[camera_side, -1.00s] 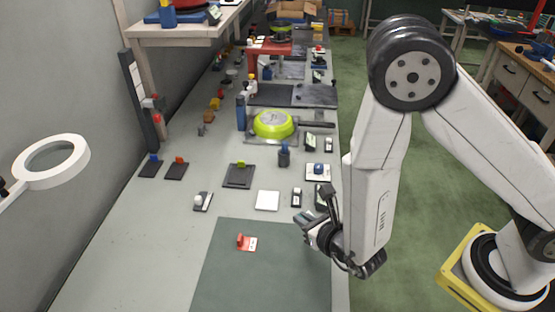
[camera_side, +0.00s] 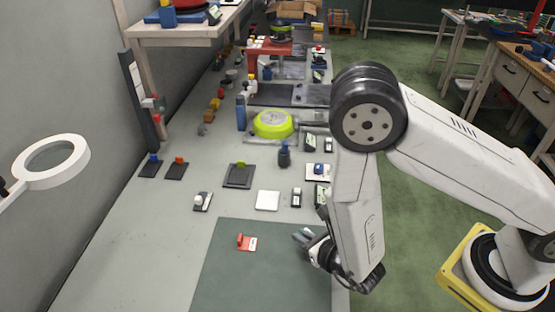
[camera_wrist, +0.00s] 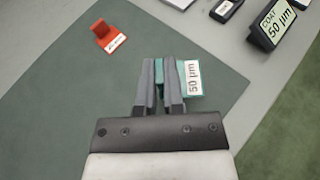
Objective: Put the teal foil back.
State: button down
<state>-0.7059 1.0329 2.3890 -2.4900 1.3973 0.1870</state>
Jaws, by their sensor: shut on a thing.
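The teal foil (camera_wrist: 182,88), a small teal piece with a white "50 µm" label, is between the fingers of my gripper (camera_wrist: 160,82) in the wrist view. My gripper is shut on it, and the labelled part sticks out to the right of the fingers. In the side view my gripper (camera_side: 304,236) is low over the right part of the dark green mat (camera_side: 240,285). Whether the foil touches the mat is hard to tell. The foil is too small to make out clearly in the side view.
A red foil (camera_side: 247,243) with a white label lies on the mat to the left; it also shows in the wrist view (camera_wrist: 105,36). A display reading "COAT 50 µm" (camera_wrist: 279,20) stands beyond the mat. A white plate (camera_side: 267,201) lies behind the mat. The mat's front is clear.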

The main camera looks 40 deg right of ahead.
aim_at(301, 254)
jog(key=shift+f, duration=0.1)
jog(key=shift+f, duration=1.95)
jog(key=shift+f, duration=0.1)
jog(key=c, duration=0.7)
grip_release()
jog(key=shift+c, duration=0.2)
jog(key=shift+v, duration=3.8)
